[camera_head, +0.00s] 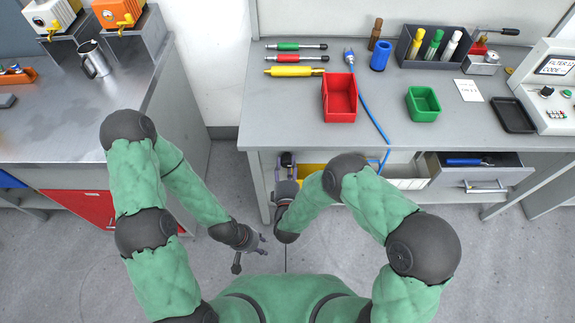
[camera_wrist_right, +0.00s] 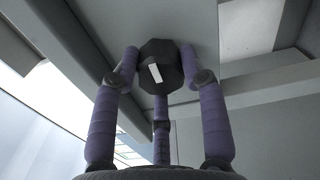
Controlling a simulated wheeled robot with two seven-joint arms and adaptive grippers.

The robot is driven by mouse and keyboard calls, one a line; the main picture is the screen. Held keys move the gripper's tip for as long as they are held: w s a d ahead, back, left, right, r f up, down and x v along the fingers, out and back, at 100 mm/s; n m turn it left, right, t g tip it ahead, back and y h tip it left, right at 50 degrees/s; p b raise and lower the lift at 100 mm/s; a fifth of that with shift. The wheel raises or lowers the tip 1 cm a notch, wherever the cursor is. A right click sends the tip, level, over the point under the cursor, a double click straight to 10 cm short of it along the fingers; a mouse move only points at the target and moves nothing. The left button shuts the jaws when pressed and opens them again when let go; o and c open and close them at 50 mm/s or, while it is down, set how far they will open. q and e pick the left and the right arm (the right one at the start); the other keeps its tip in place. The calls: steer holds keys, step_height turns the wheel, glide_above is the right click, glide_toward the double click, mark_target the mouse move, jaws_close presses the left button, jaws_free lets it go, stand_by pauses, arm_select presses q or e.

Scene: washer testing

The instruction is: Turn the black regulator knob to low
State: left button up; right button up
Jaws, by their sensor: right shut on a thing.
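In the right wrist view, a black faceted knob (camera_wrist_right: 161,66) with a white pointer mark sits on a grey panel. The mark runs nearly upright, its upper end leaning slightly left. My right gripper (camera_wrist_right: 159,75) is shut on the knob, with purple-grey fingers on its left and right sides and a third finger below. In the head view, my right gripper (camera_head: 287,162) is at the bench's front left edge, and the knob is hidden there. My left gripper (camera_head: 262,247) is low in the middle, its fingers spread, empty and apart from the bench.
The workbench (camera_head: 290,112) holds a red bin (camera_head: 340,97), a green bin (camera_head: 423,103), a blue cable (camera_head: 368,100) and a control console (camera_head: 550,90). A yellow bin (camera_head: 312,170) and an open drawer (camera_head: 478,175) are beneath. Floor between the benches is clear.

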steer(key=o, duration=1.1)
steer(key=shift+w+a, duration=0.15)
steer(key=shift+a, duration=0.15)
steer(key=shift+o, duration=0.2)
steer(key=shift+d, duration=0.15)
steer(key=s, duration=0.7)
steer(key=shift+s, duration=0.3)
